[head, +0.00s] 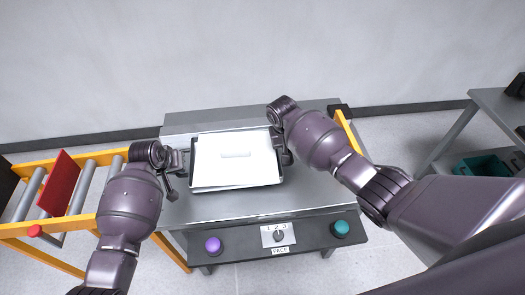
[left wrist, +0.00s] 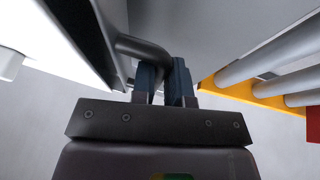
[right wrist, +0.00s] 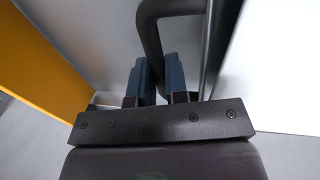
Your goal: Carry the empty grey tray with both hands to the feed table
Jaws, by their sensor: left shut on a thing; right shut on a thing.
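The tray (head: 194,165) shows a dark rim in the head view, over the middle of the metal table. My left gripper (head: 178,160) is shut on the bent dark handle (left wrist: 142,48) at the tray's left side. My right gripper (head: 284,150) is on the right side, shut on the other handle (right wrist: 152,28). The tray looks roughly level. Whether it touches the table cannot be told.
The metal table (head: 312,185) has a front panel with a purple button (head: 213,245), a dial (head: 278,236) and a teal button (head: 340,228). A yellow-railed roller conveyor (head: 85,187) with a red plate (head: 60,183) joins at left. A grey bench (head: 500,115) stands at far right.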

